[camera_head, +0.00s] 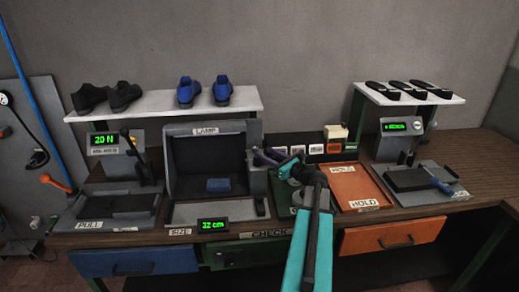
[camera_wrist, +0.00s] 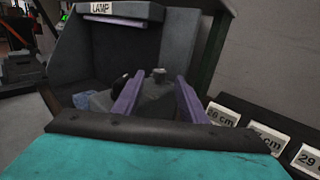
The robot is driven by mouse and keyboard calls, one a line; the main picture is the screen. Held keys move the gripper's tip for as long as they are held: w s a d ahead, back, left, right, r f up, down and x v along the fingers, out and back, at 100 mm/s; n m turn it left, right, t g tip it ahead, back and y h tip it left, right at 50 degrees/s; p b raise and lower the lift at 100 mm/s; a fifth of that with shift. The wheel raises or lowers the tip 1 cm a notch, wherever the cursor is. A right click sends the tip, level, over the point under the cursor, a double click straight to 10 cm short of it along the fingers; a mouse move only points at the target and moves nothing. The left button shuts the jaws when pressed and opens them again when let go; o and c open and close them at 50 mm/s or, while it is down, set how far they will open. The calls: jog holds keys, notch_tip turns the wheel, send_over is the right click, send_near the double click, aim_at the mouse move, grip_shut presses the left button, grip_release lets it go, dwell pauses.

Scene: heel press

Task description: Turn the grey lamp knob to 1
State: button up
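The lamp box (camera_head: 208,158) is a dark, open-fronted booth with a LAMP label, left of centre in the head view. Its dark wall and label also show in the wrist view (camera_wrist: 116,37). A small grey knob (camera_wrist: 158,74) stands on a grey block in the wrist view. It shows in the gap between my two purple fingers, beyond their tips. My gripper (camera_head: 267,157) is open and empty at the box's right side; its fingers also show in the wrist view (camera_wrist: 160,84). In the head view I cannot make out the knob, and no dial number is readable.
A blue block (camera_head: 218,185) lies inside the box. Size cards (camera_head: 298,150) stand right of my gripper. An orange HOLD tray (camera_head: 360,187) and a press pad (camera_head: 415,178) lie further right. A pull station (camera_head: 108,205) stands left. Shoes stand on the shelf (camera_head: 150,104) above.

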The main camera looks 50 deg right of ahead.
aim_at(257, 149)
jog(key=shift+w+p, duration=0.55)
jog(key=shift+w, duration=1.7)
grip_shut()
